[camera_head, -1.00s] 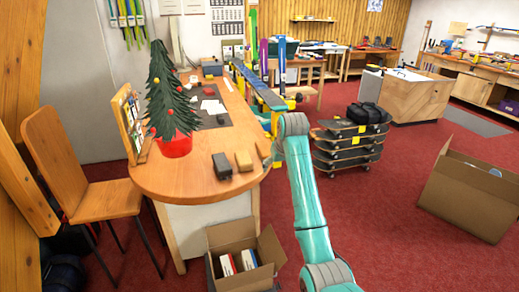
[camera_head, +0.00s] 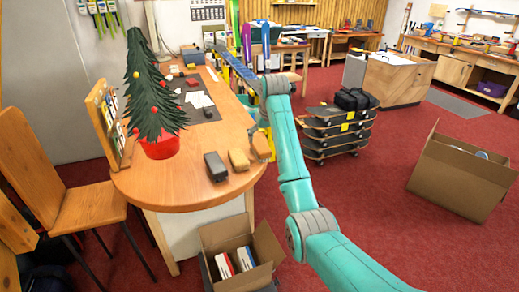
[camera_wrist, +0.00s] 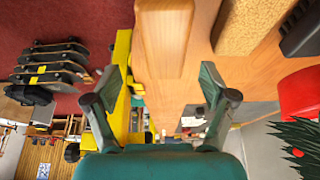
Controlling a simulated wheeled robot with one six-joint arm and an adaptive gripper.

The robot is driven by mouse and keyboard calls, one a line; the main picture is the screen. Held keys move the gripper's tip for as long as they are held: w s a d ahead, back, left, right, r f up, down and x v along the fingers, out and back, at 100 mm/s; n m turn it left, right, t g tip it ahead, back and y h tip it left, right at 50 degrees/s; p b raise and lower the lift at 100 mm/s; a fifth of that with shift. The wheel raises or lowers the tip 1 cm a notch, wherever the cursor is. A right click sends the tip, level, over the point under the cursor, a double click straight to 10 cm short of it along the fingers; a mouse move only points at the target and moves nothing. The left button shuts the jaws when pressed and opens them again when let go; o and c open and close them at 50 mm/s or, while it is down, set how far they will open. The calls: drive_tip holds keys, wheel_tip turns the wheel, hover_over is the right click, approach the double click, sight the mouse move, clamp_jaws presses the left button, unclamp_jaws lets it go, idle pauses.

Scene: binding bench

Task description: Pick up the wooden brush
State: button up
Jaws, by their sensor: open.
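The wooden brush (camera_head: 260,147) lies near the right edge of the bench's rounded front end, at the right end of a row of blocks. In the wrist view the brush (camera_wrist: 163,40) shows as a long, pale wooden body at the top middle, running out of the picture; I see no bristles. My gripper (camera_wrist: 162,88) is open and empty. Its two fingers stand apart, on either side of the brush's line, and the brush appears just beyond the fingertips, not between them. In the head view I cannot make out the fingers clearly.
A tan block (camera_head: 238,159) and a dark grey block (camera_head: 215,167) lie left of the brush. A small tree in a red pot (camera_head: 160,149) stands farther left. Stacked skateboards (camera_head: 335,131) stand to the right.

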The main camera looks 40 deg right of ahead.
sight(260, 144)
drive_tip(key=shift+a+x, duration=0.15)
drive_tip(key=shift+x, duration=1.1)
drive_tip(key=shift+a+x, duration=0.1)
drive_tip(key=shift+x, duration=1.15)
drive_tip(key=shift+a+f, duration=0.1)
drive_tip(key=shift+f, duration=0.2)
drive_tip(key=c, duration=1.3)
wheel_tip(260, 144, up, 11)
drive_tip(key=shift+f, duration=0.25)
